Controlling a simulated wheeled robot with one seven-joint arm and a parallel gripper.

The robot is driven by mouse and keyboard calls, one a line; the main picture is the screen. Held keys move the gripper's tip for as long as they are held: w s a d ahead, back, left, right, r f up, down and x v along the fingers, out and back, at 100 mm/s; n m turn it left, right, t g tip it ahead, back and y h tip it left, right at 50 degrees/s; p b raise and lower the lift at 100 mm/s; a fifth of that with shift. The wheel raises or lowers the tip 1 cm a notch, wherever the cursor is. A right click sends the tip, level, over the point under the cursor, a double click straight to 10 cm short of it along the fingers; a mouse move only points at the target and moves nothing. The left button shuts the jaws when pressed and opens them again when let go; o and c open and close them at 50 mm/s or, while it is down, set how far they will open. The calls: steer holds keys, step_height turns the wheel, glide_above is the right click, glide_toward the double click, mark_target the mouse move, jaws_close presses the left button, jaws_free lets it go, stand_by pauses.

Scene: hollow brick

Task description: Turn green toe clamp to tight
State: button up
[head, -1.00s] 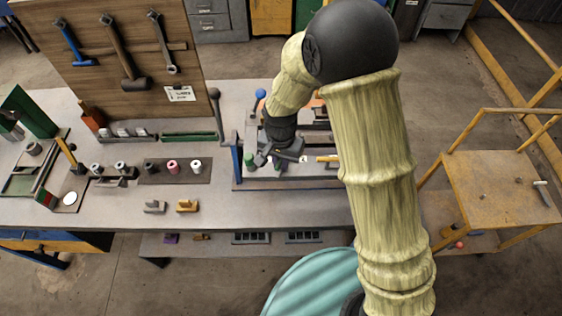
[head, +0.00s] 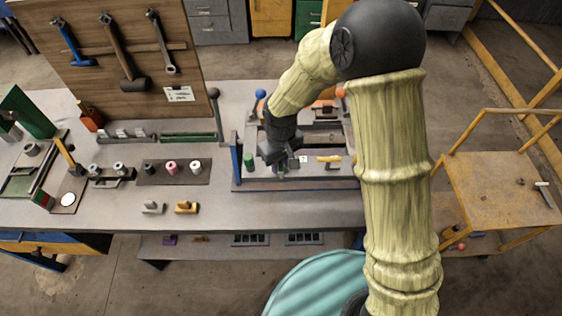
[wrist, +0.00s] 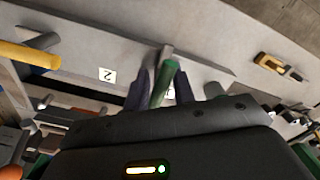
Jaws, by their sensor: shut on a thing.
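The green toe clamp (wrist: 163,82) is a short green bar with a grey end, seen in the wrist view between my two dark fingers. My gripper (wrist: 160,92) is shut on it, one finger on each side. A white label beside it is mostly hidden by the fingers. In the head view my gripper (head: 281,172) is low over the front part of the fixture on the bench, and the clamp in it is largely hidden by the fingers and wrist. Whether the clamp is tight cannot be told.
A green knob (head: 248,160) and a blue-topped lever (head: 260,95) stand to the left. Grey and yellow blocks (head: 186,206) sit on the bench's front edge.

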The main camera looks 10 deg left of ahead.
steer(key=o, duration=0.5)
steer(key=n, duration=0.4)
steer(key=shift+n, duration=0.4)
steer(key=o, duration=0.7)
steer(key=shift+o, duration=0.2)
step_height(320, 180, up, 17)
steer(key=b, duration=0.1)
steer(key=shift+r+b, duration=0.2)
steer(key=shift+b, duration=0.2)
